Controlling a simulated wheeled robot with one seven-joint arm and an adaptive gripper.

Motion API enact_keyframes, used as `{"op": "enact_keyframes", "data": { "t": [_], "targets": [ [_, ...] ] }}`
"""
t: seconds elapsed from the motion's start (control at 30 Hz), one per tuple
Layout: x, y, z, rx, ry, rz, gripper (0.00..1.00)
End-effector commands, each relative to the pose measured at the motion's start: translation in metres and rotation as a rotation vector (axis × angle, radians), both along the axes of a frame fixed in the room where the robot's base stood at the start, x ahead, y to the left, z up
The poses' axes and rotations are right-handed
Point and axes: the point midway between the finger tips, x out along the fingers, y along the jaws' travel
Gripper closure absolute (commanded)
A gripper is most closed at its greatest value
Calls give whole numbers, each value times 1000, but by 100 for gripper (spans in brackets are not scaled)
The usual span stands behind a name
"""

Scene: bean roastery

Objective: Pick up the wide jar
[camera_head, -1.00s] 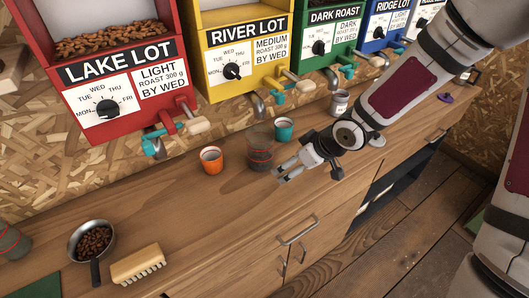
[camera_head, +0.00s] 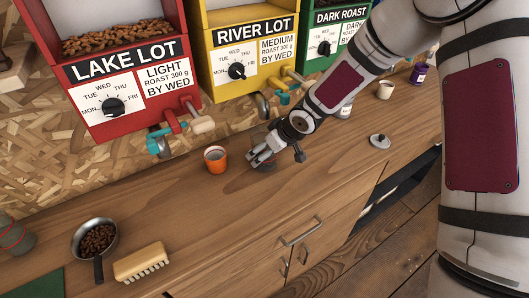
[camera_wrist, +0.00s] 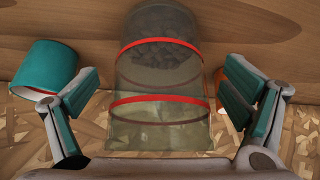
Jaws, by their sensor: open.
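A clear glass jar (camera_wrist: 158,80) with two red bands and dark contents at its base stands between my gripper's spread fingers in the wrist view. I take it for the wide jar. In the head view it is mostly hidden behind my gripper (camera_head: 260,157), with a bit of glass (camera_head: 258,134) showing. My gripper (camera_wrist: 165,88) is open low over the counter, one finger on each side of the jar. Gaps show between the fingers and the glass. Another banded jar (camera_head: 14,236) is cut off at the left edge.
An orange cup (camera_head: 215,159) stands just left of my gripper; it shows behind a finger in the wrist view. A teal cup (camera_wrist: 45,70) is beside the other finger. Dispenser taps (camera_head: 275,98) hang above. A pan of beans (camera_head: 97,240) and a brush (camera_head: 140,262) lie front left.

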Motion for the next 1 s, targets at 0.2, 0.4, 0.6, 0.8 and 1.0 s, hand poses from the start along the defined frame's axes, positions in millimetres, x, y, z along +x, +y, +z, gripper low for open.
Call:
{"op": "enact_keyframes", "data": {
  "t": [0.2,0.4,0.6,0.8,1.0],
  "targets": [
    [5,5,-11,0,-2,0,6],
    [5,5,-11,0,-2,0,11],
    [5,5,-11,-1,-1,-1,56],
    [4,5,-11,-1,1,0,70],
    [4,5,-12,-1,2,1,70]
  ]
}}
